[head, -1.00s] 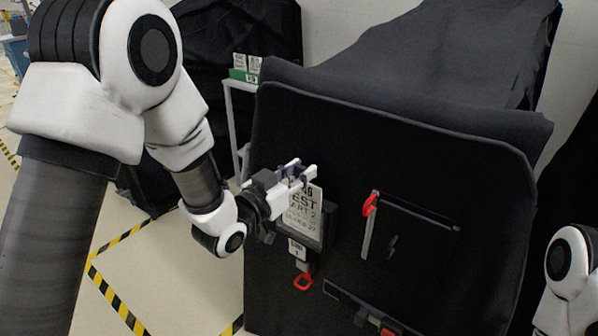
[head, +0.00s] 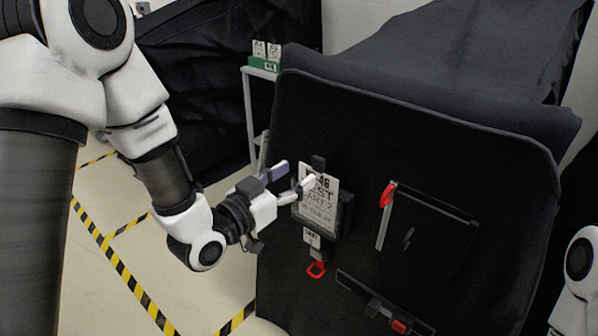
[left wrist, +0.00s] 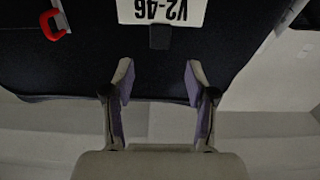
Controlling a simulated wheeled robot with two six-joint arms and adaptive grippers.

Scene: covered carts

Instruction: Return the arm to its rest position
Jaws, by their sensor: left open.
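My left gripper (head: 296,180) is open and empty in front of the black covered cart (head: 420,150), at the left side of its front face. It also shows in the left wrist view (left wrist: 160,78), its two fingers apart with nothing between them. A white printed card (head: 318,203) sits in a black holder on the cart front, just right of the fingers. Its lower text is blurred. In the left wrist view a white plate (left wrist: 162,10) reading V2-46 appears upside down beyond the fingertips. Part of my right arm shows at the lower right; its gripper is out of frame.
On the cart front are a red handle (head: 388,194) by a black panel, a red ring (head: 317,269) under a small tag, and a red-ended latch (head: 399,326). A small stand (head: 262,73) with a green card box is behind. Striped floor tape lies left.

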